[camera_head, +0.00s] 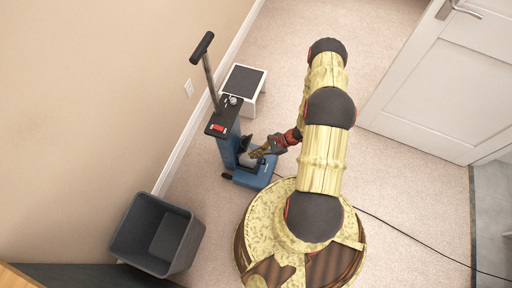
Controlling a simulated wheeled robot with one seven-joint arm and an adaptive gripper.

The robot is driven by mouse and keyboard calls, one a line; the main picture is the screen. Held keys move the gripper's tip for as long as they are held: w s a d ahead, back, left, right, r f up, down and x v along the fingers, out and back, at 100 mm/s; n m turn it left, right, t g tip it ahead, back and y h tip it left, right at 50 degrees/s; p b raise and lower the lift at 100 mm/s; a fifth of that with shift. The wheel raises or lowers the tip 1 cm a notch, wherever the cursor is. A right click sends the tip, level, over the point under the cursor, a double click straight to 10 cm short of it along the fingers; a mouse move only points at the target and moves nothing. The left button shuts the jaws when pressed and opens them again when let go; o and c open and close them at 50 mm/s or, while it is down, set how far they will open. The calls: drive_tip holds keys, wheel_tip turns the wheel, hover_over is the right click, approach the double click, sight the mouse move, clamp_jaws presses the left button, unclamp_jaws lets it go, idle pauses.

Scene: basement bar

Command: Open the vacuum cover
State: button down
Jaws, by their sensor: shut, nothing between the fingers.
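A blue upright vacuum (227,147) stands on the carpet near the wall, with a dark handle (202,47) on a grey pole rising at the upper left. Its top is black with a red part (217,128), and its blue base (252,174) rests on the floor. My gripper (256,153) is shut and empty, at the right side of the vacuum body, just above the base. I cannot tell whether its fingertips touch the vacuum. The state of the cover is too small to tell.
A dark grey bin (157,234) stands left of my base by the wall. A white box with a dark top (243,88) sits behind the vacuum. A black cord (412,236) runs across the floor at right. A white door (443,82) is at upper right.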

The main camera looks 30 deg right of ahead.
drive_tip(key=s+d+f+m+t+h, duration=0.25)
drive_tip(key=d+m, duration=0.35)
drive_tip(key=d, duration=0.5)
drive_tip(key=shift+h, duration=0.45)
drive_tip(key=b+x, duration=0.1)
drive_tip(key=x, duration=0.3)
drive_tip(key=w+r+b+x, duration=0.1)
drive_tip(key=x, duration=0.2)
drive_tip(key=w+r+b+x, duration=0.1)
drive_tip(key=b+x, duration=0.1)
drive_tip(key=x, duration=0.2)
drive_tip(key=shift+w+a+f, duration=0.15)
drive_tip(key=shift+a+f, duration=0.1)
drive_tip(key=shift+a, duration=0.15)
drive_tip(key=shift+w+a+r, duration=0.35)
drive_tip(key=shift+w+r, duration=0.1)
